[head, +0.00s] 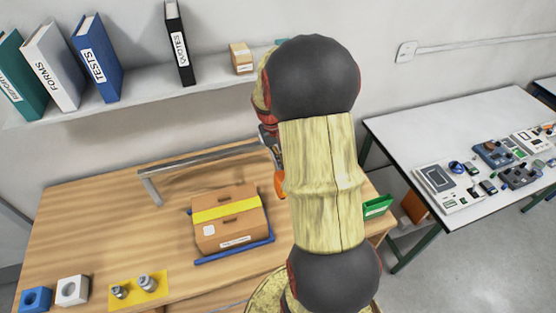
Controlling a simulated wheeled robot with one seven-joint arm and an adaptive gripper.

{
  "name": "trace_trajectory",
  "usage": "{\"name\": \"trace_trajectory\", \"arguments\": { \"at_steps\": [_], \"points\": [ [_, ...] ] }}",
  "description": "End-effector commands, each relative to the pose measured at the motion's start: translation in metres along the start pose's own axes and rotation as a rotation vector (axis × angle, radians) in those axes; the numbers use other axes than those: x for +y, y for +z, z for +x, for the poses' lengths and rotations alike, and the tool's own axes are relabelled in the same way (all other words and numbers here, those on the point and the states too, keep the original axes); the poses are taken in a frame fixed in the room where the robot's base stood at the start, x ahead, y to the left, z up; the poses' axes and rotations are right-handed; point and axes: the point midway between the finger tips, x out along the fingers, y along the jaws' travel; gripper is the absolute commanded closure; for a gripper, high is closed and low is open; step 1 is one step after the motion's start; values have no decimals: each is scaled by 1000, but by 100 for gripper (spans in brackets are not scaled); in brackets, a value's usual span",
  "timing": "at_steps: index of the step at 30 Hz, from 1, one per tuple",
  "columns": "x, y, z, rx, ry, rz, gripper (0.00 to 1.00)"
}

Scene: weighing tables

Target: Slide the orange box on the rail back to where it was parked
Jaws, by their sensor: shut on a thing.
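A grey rail (205,158) stands raised on a leg along the back of the wooden table. A small part of the orange box (280,186) shows at the rail's right end, just left of my arm. My gripper (277,164) is at that end too, pointing down and shut on the orange box. My arm covers most of the gripper, much of the box and the far end of the rail. How the box sits on the rail cannot be seen.
A cardboard box with yellow tape (228,214) sits on a blue-edged tray (236,255) in front of the rail. Metal weights (147,283) stand on a yellow mat at front left, near blue and white blocks. A green bin (377,206) is right of my arm.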

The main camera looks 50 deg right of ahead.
Motion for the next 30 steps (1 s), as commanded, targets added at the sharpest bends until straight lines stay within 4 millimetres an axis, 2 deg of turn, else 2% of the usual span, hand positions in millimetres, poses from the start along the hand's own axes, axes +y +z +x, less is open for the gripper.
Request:
{"name": "trace_trajectory", "arguments": {
  "at_steps": [7, 8, 17, 26, 30],
  "points": [
    [3, -1, 0, 2, 4, -1, 100],
    [3, -1, 0, 2, 4, -1, 89],
    [2, -1, 0, 1, 3, -1, 72],
    [1, 0, -1, 1, 2, -1, 71],
    [1, -1, -10, 3, 2, 0, 71]
  ]
}}
